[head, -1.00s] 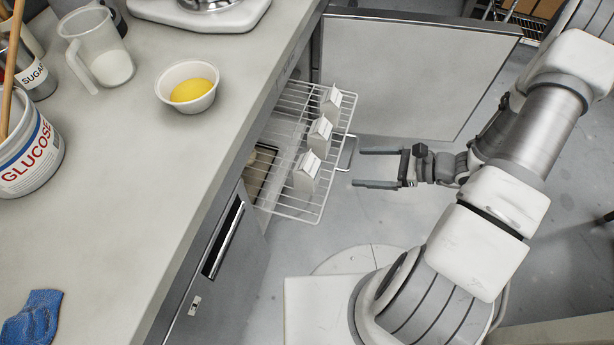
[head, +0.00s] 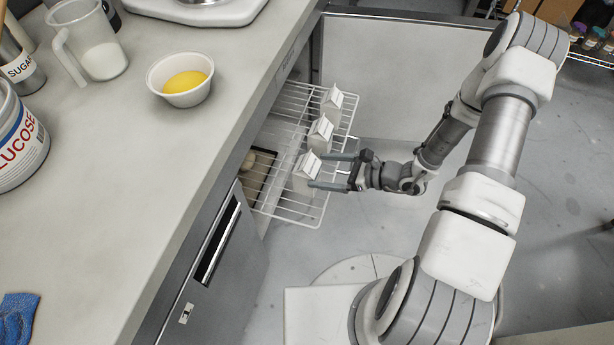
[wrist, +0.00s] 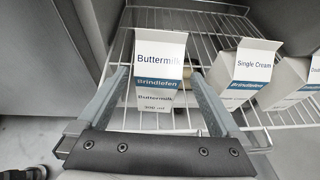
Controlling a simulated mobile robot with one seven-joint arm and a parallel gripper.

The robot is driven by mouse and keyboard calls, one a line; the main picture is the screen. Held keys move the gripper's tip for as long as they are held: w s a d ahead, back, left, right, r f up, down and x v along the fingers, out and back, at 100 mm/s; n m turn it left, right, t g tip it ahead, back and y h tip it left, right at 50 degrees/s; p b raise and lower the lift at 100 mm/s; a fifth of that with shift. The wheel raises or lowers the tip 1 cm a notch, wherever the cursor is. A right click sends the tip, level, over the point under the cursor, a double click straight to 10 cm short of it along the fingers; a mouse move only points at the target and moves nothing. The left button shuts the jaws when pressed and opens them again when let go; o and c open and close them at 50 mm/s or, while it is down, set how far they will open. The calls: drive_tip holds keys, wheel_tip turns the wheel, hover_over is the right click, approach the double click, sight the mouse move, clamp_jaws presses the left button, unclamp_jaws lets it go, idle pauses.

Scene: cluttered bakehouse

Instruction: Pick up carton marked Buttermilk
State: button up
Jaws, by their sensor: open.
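The Buttermilk carton (wrist: 160,72) is a white gable-topped carton with a blue band, upright on a pulled-out white wire shelf (head: 282,204). In the head view it is the nearest carton (head: 305,172) of the row. My gripper (head: 332,171) is open, with its fingertips at the carton's right side. In the wrist view my gripper's fingers (wrist: 163,88) reach on either side of the carton's lower part. I cannot tell whether they touch it.
The open door (head: 395,85) is behind the shelf. The counter (head: 150,160) edge is at left. Free floor lies below right.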

sight(318, 172)
drive_tip(key=b+x, duration=0.2)
drive_tip(key=x, duration=0.2)
drive_tip(key=shift+s+a+f, duration=0.1)
drive_tip(key=shift+a+f, duration=0.1)
drive_tip(key=shift+a, duration=0.05)
drive_tip(key=shift+w+a+f, duration=0.1)
drive_tip(key=shift+w+a, duration=0.1)
drive_tip(key=shift+a, duration=0.1)
clamp_jaws()
